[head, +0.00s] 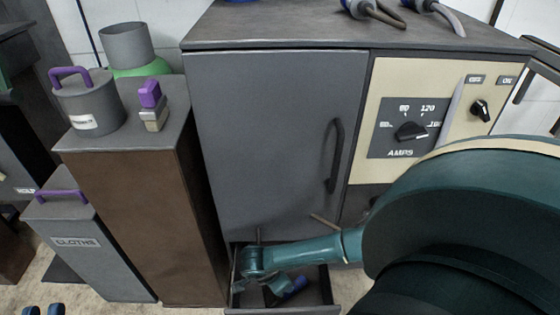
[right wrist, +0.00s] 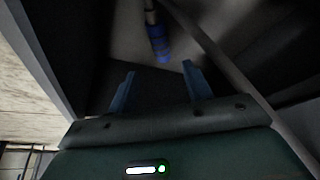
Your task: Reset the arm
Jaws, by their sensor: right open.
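My right arm reaches in from the right of the head view, with its gripper (head: 272,283) low over an open drawer (head: 322,307) at the bottom of the grey cabinet (head: 265,130). In the right wrist view the two blue fingers (right wrist: 158,88) are apart with nothing between them. A blue-handled rod-like item (right wrist: 160,45) lies ahead of the fingertips, apart from them. My left gripper (head: 43,310) shows only as two separated blue fingertips at the bottom left edge of the head view.
A brown pedestal (head: 150,210) carries a grey lidded pot (head: 88,108) and a small purple-topped block (head: 152,105). A grey CLOTHS bin (head: 85,255) stands left of it. A dial panel (head: 408,125) is right of the cabinet door. Drawer walls flank my right gripper.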

